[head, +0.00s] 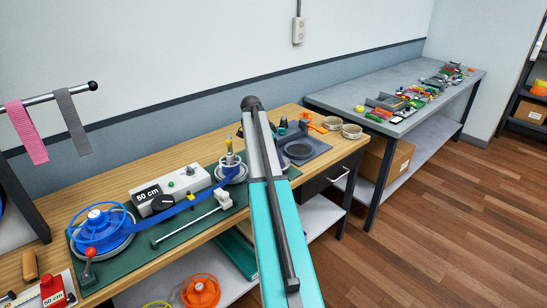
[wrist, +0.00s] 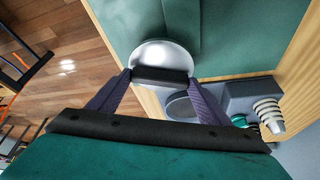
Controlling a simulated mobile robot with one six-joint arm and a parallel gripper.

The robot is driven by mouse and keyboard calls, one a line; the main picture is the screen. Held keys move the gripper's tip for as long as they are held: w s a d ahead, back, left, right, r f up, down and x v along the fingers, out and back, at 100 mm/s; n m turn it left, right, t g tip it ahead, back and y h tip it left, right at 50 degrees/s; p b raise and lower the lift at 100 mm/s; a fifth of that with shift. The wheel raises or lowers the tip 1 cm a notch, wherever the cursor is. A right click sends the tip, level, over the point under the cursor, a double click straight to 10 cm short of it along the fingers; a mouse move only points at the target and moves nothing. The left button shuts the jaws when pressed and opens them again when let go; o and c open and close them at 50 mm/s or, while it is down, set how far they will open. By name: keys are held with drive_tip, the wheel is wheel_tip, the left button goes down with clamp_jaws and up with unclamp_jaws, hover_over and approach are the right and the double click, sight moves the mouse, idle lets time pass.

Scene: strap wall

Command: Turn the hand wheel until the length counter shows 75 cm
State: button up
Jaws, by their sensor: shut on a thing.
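The length counter (head: 147,193) is a white box on the green mat in the head view; its dark display reads 50 cm. A silver round piece with a black bar across it, which looks like the hand wheel (wrist: 160,52), is near the mat's edge in the wrist view. My gripper (wrist: 160,77) is shut on the black bar, one dark finger at each end. In the head view my arm hides my gripper and this wheel. A blue strap (head: 180,206) runs from the blue reel (head: 101,228) toward a silver reel (head: 231,175).
A grey tray (head: 318,142) with a dark disc (head: 298,150) and small tins (head: 352,131) lie at the right of the bench. A rail with pink and grey straps (head: 25,131) stands at left. A second table (head: 400,80) with small parts is beyond.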

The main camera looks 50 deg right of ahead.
drive_tip(key=shift+w, duration=0.1)
drive_tip(key=o, duration=1)
drive_tip(key=shift+o, duration=0.2)
drive_tip(key=shift+r, duration=0.1)
drive_tip(key=b+v, duration=0.2)
drive_tip(key=v, duration=1.1)
drive_tip(key=shift+r+b, duration=0.3)
drive_tip(key=shift+a, duration=0.1)
